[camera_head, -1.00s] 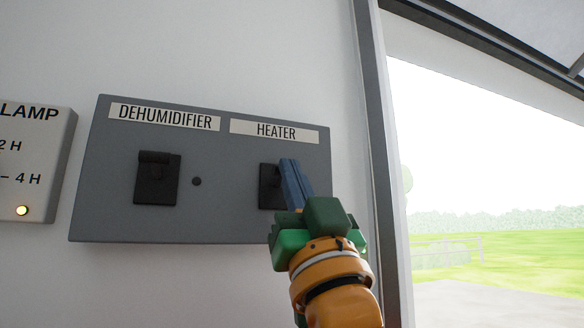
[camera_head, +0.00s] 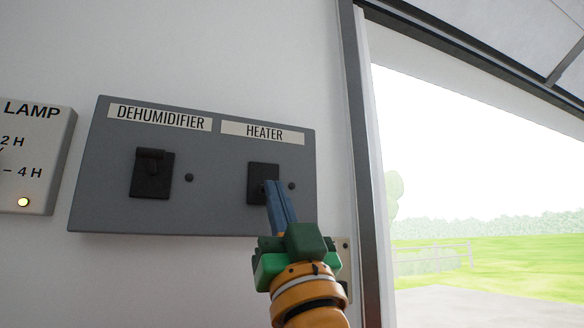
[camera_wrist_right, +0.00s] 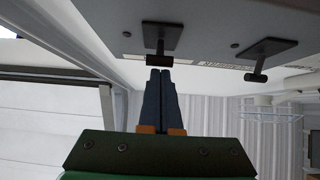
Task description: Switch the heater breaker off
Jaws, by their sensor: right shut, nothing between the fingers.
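The heater breaker (camera_head: 262,170) is a black switch under the HEATER label (camera_head: 264,132) on a grey panel (camera_head: 225,222). My right gripper (camera_head: 274,184) is shut and empty, with its blue fingertips in front of the breaker's lower half. The fingers hide part of the switch, so its lever position is unclear in the head view. In the right wrist view, the heater breaker (camera_wrist_right: 160,36) has its lever (camera_wrist_right: 159,61) just beyond the shut fingertips (camera_wrist_right: 160,72). I cannot tell whether they touch. My left gripper is not in view.
The dehumidifier breaker (camera_head: 152,174) is to the left on the same panel, its lever up; it also shows in the right wrist view (camera_wrist_right: 268,50). A lamp box (camera_head: 40,160) with a lit yellow light is further left. An open doorway (camera_head: 470,200) is on the right.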

